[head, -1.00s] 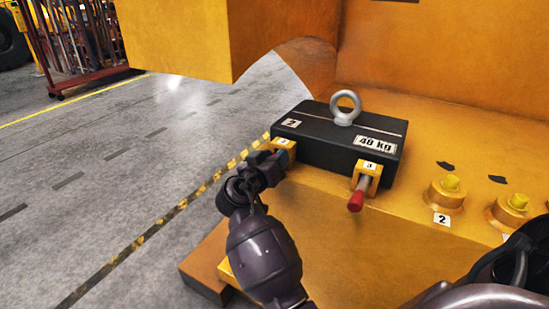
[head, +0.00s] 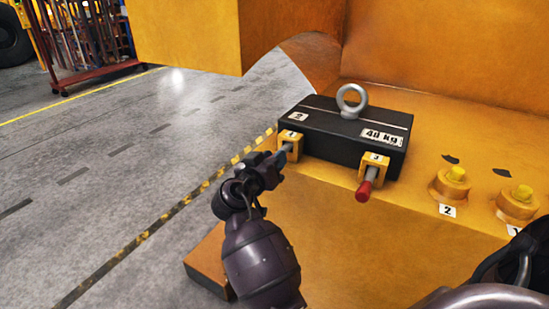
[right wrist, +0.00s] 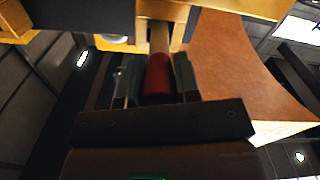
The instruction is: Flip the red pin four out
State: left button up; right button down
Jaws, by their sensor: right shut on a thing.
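My right gripper (head: 278,160) is at the front left of the black casting, just outside a small yellow bracket (head: 290,142) whose label is too small to read surely. In the right wrist view its two fingers (right wrist: 157,80) are shut around the red pin's handle (right wrist: 158,75). The pin's bare shaft (right wrist: 160,38) runs from the handle into the yellow bracket. In the head view a short grey length of shaft shows between gripper and bracket, and the red handle is hidden by the gripper. My left gripper is not in view.
The black casting (head: 335,142) marked 40 kg has a steel lifting eye (head: 352,98). A second red pin (head: 364,190) sits in bracket 3 (head: 374,172). Yellow-capped studs (head: 452,187) stand at right. Open grey floor (head: 120,170) lies to the left.

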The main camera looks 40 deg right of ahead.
jog(key=shift+a+f, duration=0.1)
jog(key=shift+a, duration=0.05)
jog(key=c, duration=1.3)
grip_release()
jog(key=o, duration=0.5)
jog(key=shift+s+a, duration=0.1)
jog(key=shift+a, duration=0.05)
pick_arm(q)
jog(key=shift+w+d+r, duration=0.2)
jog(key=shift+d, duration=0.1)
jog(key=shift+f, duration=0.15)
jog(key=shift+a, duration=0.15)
